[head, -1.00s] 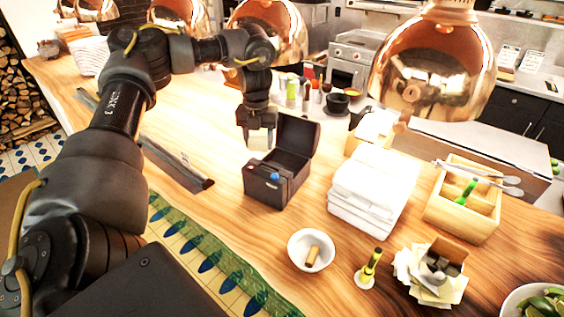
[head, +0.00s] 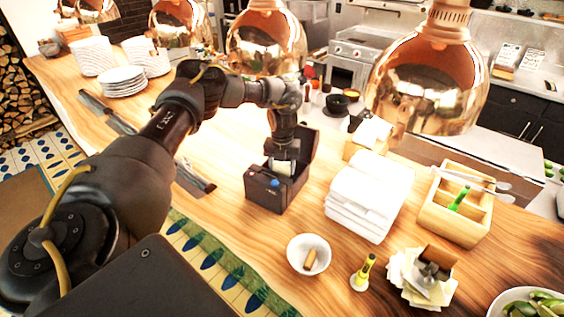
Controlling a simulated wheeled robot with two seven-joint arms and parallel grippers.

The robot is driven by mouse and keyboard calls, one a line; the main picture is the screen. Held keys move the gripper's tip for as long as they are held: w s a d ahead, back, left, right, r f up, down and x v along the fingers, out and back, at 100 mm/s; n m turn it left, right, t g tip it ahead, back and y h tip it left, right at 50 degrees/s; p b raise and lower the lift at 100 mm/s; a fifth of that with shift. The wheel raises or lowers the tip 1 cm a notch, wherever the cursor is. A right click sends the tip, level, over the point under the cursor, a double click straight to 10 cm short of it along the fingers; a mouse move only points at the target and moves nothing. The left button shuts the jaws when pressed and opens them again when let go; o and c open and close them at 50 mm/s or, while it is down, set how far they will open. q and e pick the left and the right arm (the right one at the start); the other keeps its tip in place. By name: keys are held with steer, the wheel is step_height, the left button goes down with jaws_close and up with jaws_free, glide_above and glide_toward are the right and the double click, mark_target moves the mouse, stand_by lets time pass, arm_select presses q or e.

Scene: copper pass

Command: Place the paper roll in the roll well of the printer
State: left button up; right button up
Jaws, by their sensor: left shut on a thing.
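The black printer (head: 263,196) stands on the wooden counter in the middle of the head view, with its lid open at the back and a blue button on its front. My left gripper (head: 284,160) points down at the open well. It is shut on the paper roll (head: 284,168), a small pale cylinder that shows at the well's mouth between the lid and the front wall. The arm partly hides the lid, and the well's floor is hidden. I cannot tell whether the roll touches the well. My right gripper is not in view.
A stack of folded white cloths (head: 366,197) stands just right of the printer. A wooden box (head: 455,222) is at right. Copper lamps (head: 425,85) hang above.

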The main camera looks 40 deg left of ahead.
mark_target(282, 164)
arm_select(q)
steer(key=shift+f, duration=0.2)
steer(key=o, duration=1.1)
steer(key=shift+c, duration=0.2)
step_height(282, 164, up, 7)
steer(key=b, duration=0.4)
steer(key=shift+f, duration=0.2)
step_height(282, 164, up, 5)
steer(key=shift+f, duration=0.2)
steer(key=shift+r, duration=0.55)
